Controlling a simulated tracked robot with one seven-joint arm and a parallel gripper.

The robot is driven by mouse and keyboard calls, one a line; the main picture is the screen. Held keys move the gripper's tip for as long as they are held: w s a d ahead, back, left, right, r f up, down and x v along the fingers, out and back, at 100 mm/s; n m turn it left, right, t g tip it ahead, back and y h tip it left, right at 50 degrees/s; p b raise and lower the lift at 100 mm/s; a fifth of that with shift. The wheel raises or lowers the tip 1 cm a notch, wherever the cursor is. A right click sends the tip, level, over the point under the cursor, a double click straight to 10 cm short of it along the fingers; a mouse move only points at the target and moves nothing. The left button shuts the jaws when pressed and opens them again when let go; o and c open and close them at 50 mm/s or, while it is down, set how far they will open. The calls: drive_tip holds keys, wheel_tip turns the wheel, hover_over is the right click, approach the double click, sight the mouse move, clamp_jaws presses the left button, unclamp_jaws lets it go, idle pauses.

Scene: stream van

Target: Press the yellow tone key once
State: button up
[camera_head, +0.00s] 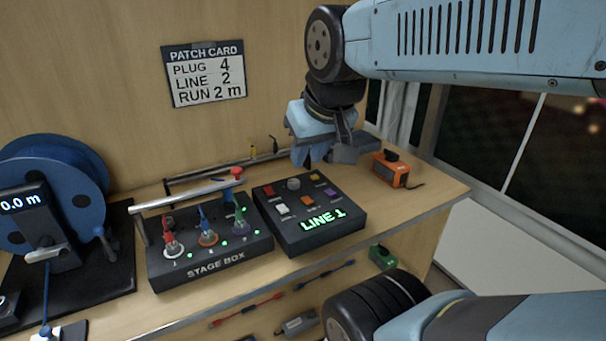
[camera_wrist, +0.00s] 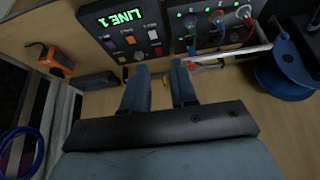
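The yellow tone key (camera_head: 315,177) is a small key in the back right of a black key panel (camera_head: 262,213) on the bench. Red, white, orange and purple keys and a grey knob (camera_head: 293,184) share its top. The panel's green display (camera_head: 323,219) reads LINE 1. My gripper (camera_head: 320,160) hangs above and behind the panel's back edge, close to the yellow key in the picture. In the wrist view my gripper (camera_wrist: 160,68) has its two blue fingers apart, with nothing held between them. I cannot see it touching any key.
A stage box (camera_head: 160,275) with several plugs and a metal rail stands left of the panel. A blue cable reel (camera_head: 88,205) is farther left. An orange device (camera_head: 391,171) sits to the right. The patch card (camera_head: 205,75) on the wall reads plug 4, line 2, run 2 m.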

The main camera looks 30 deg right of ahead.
clamp_jaws()
idle(1.1)
